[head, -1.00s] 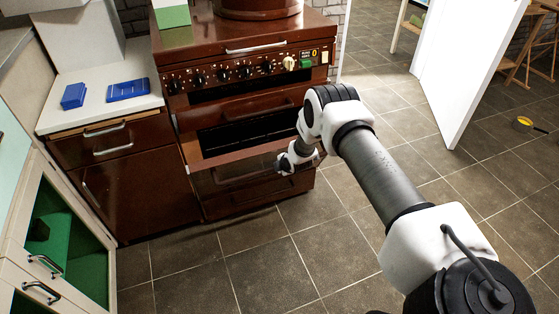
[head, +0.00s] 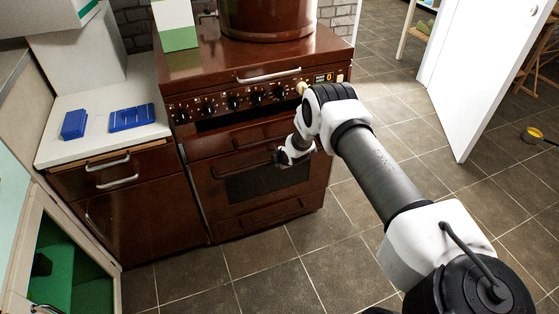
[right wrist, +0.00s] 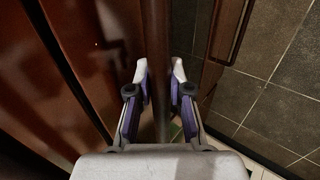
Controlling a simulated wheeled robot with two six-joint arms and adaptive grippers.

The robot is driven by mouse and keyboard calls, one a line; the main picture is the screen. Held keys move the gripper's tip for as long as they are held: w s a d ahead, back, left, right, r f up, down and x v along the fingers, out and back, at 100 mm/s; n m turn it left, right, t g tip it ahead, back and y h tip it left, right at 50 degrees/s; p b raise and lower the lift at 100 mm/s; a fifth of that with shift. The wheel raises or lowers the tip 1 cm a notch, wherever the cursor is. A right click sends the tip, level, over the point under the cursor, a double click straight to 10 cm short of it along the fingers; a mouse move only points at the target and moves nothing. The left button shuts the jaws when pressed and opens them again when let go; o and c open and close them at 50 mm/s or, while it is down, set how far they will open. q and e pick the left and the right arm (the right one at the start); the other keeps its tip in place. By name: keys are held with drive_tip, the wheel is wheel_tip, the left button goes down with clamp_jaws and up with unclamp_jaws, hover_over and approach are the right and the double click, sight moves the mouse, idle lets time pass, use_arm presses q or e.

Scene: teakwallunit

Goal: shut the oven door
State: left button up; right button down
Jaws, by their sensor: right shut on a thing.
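The brown oven (head: 216,160) stands ahead, left of my right arm. Its oven door (head: 225,192), with a dark window, is upright and looks flush or nearly flush with the front; a small gap cannot be ruled out. My right gripper (head: 282,157) is at the upper part of the door, partly hidden by its own wrist. In the right wrist view, my right gripper (right wrist: 159,90) has its fingers on both sides of a brown bar, the door handle (right wrist: 157,50). My left gripper is not in view.
A large brown pot (head: 267,18) and a green-and-white box (head: 176,25) stand on the stove top. A counter (head: 90,148) with blue items is at left, above brown cabinets. An open white door (head: 480,75) stands at right. Tiled floor is clear in front.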

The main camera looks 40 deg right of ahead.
drive_tip(key=shift+w+d+r, duration=0.1)
drive_tip(key=shift+w+r, duration=0.2)
drive_tip(key=shift+r, duration=0.05)
drive_tip(key=c, duration=1.1)
unclamp_jaws()
drive_tip(key=shift+o, duration=0.2)
drive_tip(key=shift+f, duration=0.1)
drive_tip(key=v, duration=1.2)
